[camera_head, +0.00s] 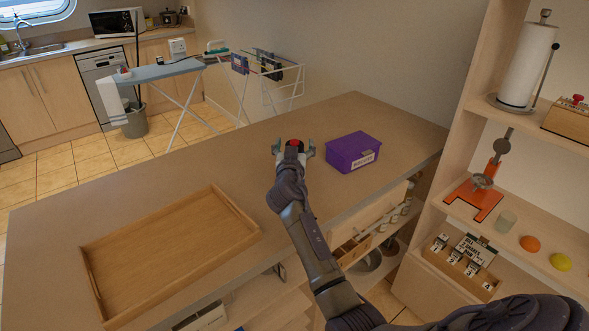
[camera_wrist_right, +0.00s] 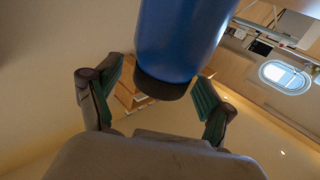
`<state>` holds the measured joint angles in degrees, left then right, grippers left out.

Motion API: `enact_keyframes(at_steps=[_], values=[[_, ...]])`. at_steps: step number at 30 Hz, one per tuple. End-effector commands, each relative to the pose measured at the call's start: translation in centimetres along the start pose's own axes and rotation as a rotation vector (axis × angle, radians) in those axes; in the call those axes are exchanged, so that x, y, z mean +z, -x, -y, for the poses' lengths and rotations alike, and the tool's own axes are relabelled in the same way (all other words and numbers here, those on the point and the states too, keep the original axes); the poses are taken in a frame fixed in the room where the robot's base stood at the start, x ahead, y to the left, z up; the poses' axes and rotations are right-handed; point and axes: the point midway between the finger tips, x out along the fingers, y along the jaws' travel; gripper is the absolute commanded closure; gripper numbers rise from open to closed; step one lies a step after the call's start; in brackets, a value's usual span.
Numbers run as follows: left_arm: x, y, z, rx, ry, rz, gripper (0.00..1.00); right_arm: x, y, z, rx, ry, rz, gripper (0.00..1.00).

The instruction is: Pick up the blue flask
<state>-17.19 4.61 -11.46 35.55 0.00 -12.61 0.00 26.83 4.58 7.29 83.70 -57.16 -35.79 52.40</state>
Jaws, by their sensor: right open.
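The blue flask (camera_wrist_right: 182,38) shows large in the right wrist view, with a black end between the fingers of my right gripper (camera_wrist_right: 158,85). The fingers stand apart on either side of that end; I see no firm contact. In the head view my right gripper (camera_head: 294,149) is over the counter, left of the purple box, with its fingers spread. A small red and black round part shows between them; I cannot tell whether it belongs to the flask. The flask's blue body is hidden there. My left gripper is not in view.
A purple box (camera_head: 352,152) stands just right of my right gripper on the counter (camera_head: 200,165). An empty wooden tray (camera_head: 170,255) lies at the left. Shelves with an orange press (camera_head: 475,193) and a paper roll (camera_head: 527,65) rise at the right. The counter's far left is clear.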

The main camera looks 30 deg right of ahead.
Motion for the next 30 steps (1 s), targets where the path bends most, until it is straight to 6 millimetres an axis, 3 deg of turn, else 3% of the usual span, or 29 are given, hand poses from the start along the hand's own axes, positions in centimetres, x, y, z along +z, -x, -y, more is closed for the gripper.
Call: enact_keyframes(at_steps=[8,23,30], values=[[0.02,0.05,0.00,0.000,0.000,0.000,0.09,0.00,-0.42,-0.01,0.000,0.000,-0.001,0.19],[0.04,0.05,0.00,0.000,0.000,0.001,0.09,0.03,-0.38,0.00,0.000,0.000,0.000,1.00],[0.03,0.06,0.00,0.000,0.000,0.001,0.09,-0.13,-0.39,0.01,-0.001,0.000,-0.003,1.00]])
